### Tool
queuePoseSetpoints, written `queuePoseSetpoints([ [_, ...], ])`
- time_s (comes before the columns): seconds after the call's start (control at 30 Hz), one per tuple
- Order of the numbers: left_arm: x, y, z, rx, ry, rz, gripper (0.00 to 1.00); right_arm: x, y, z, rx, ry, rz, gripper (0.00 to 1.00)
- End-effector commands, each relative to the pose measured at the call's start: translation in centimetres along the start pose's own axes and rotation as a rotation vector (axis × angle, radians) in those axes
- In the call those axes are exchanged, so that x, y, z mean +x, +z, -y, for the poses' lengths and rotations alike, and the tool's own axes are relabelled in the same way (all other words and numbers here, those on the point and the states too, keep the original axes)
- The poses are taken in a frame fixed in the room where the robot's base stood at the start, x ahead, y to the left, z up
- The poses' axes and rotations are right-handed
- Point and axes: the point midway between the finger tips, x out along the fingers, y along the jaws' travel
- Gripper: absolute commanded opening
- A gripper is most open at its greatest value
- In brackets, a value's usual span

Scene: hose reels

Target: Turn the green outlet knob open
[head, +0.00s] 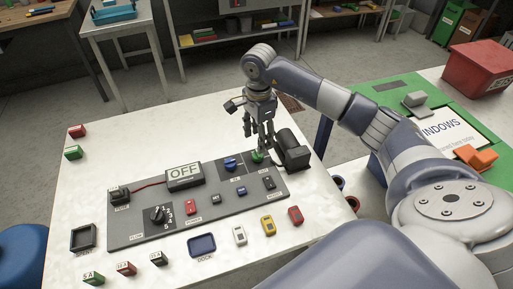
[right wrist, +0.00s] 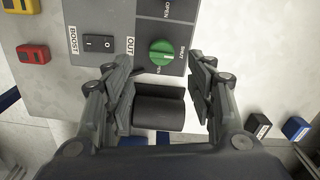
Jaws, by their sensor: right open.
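The green outlet knob (head: 257,157) is a small round knob near the far right end of the grey control panel (head: 130,234). I cannot tell for sure which label the line points at. My right gripper (head: 261,147) is above the knob, fingers pointing down. In the right wrist view the gripper (right wrist: 163,68) is open, its fingertips on either side of the knob and apart from it. My left gripper is not in view.
A dark cylinder-like fitting (head: 291,150) stands right beside the knob. A blue knob (head: 231,164), an OFF display (head: 185,175), a black dial (head: 158,215) and a BOOST switch (right wrist: 98,43) are on the panel. Loose colored blocks and a blue-topped dock (head: 202,245) lie near its front.

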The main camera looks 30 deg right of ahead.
Motion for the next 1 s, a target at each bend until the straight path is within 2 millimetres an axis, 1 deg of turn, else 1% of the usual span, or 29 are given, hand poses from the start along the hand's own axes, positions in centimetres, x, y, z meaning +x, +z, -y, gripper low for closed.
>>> queuePoseSetpoints([
  [0.03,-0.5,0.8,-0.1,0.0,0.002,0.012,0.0,0.9,0.1,-0.1,0.001,0.006,0.001,0.51],
  [0.1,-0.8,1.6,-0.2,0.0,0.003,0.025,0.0,2.3,0.1,-0.1,0.001,0.006,0.002,0.51],
  [0.17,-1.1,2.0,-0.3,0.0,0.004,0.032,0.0,3.4,0.1,-0.1,0.0,0.005,0.002,0.51],
  [0.27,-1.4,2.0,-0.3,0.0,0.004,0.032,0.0,5.0,0.1,-0.1,0.001,0.003,0.001,0.51],
  [0.33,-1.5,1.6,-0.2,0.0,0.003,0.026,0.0,5.9,0.1,-0.1,0.0,0.003,0.002,0.51],
  [0.43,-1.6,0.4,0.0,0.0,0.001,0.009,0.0,6.7,0.1,0.0,0.0,0.0,0.001,0.51],
  [0.57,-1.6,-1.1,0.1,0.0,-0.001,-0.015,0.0,7.2,0.1,0.0,0.0,0.0,0.001,0.51],
  [0.63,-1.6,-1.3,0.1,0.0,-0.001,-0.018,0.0,7.2,0.1,0.0,0.0,0.0,0.001,0.51],
  [0.77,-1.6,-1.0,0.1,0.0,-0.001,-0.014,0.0,7.2,0.1,0.0,0.0,0.0,0.001,0.51],
  [0.8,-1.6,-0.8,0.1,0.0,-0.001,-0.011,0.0,7.2,0.1,0.0,0.0,0.0,0.001,0.46],
  [0.97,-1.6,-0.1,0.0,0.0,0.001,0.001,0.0,7.2,0.1,0.0,0.0,0.0,0.001,0.1],
  [1.0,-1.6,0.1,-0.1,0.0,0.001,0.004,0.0,7.2,0.1,0.0,0.0,0.0,0.001,0.06],
])
